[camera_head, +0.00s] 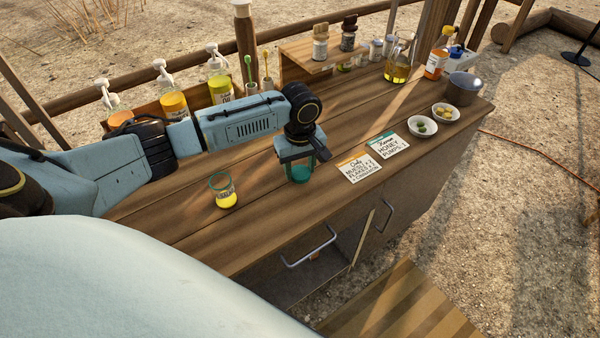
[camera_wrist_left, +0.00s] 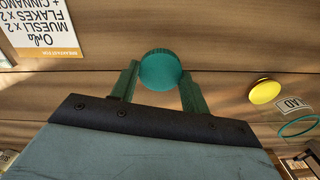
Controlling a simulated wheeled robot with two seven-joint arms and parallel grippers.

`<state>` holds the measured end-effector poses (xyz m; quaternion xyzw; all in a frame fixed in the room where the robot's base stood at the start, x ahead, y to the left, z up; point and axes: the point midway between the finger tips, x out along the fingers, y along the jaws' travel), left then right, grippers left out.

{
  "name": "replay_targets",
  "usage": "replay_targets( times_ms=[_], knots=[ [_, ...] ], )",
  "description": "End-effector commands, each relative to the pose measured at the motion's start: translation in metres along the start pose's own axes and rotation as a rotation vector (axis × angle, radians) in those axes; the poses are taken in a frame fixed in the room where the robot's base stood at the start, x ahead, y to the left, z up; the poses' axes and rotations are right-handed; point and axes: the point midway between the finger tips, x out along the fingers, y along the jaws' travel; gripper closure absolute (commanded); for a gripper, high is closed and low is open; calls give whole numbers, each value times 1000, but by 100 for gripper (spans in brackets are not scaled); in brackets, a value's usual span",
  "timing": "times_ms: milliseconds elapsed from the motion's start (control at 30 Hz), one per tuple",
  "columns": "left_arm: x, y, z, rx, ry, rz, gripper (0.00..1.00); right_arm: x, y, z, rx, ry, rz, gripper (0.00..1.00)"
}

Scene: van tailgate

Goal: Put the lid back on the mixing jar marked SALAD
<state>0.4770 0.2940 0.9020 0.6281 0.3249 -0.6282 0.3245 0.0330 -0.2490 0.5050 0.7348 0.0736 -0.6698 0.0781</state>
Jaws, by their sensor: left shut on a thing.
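The mixing jar (camera_head: 223,190) stands upright and open on the wooden counter, with yellow contents at its bottom and a teal rim. My left gripper (camera_head: 300,174) is low over the counter, to the right of the jar. It is shut on the round teal lid (camera_wrist_left: 161,70), which sits between the two fingertips. Whether the lid touches the counter I cannot tell. My right gripper is not in view.
Pump bottles (camera_head: 172,97) stand behind the arm. Two recipe cards (camera_head: 359,168) lie right of the gripper, with small bowls (camera_head: 421,127) and a grey pot (camera_head: 463,88) beyond. A glass jug (camera_head: 399,62) stands at the back. The counter between jar and gripper is clear.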

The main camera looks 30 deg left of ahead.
Motion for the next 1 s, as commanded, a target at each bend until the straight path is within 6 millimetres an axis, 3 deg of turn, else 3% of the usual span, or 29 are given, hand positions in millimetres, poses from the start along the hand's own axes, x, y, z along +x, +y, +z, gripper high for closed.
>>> replay_targets(
  times_ms=[100,300,500,833,1000],
  knots=[
    [-29,1,-1,1,2,4,75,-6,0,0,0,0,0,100],
    [-61,1,0,1,0,3,75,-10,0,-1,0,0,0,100],
    [-71,0,0,0,0,1,75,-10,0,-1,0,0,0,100],
    [-72,1,0,6,0,2,75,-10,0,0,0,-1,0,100],
    [-93,12,23,205,0,21,75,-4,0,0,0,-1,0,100]
  ],
)
